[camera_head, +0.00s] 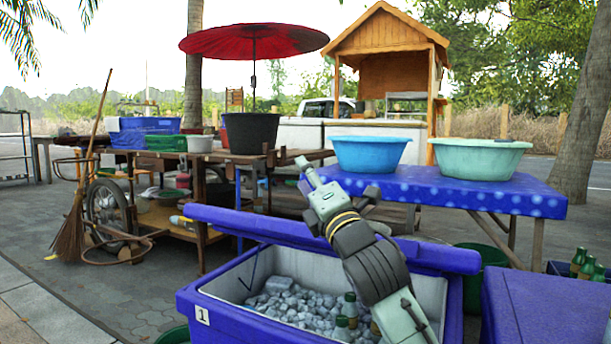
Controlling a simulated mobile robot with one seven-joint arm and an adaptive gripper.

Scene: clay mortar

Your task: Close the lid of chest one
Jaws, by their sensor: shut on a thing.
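Chest one (189,307) is a blue-purple cooler with a pale lining and a white label "1", at the bottom centre. Its lid (245,225) is open, raised along the far side. Inside lie ice (290,302) and several green bottles (349,305). My arm reaches from the lower right across the chest opening. My gripper (318,195) is at the lid's upper edge, near its middle, and is shut on the lid. The exact finger contact is hard to make out. My arm hides part of the lid and the chest's inside.
A second blue-purple chest (545,308) stands close on the right, with bottles (587,266) behind it. Behind the lid is a table with a blue cloth (440,190) carrying a blue basin (369,153) and a mint basin (480,158). A wooden cart (200,235) and broom (75,225) stand left.

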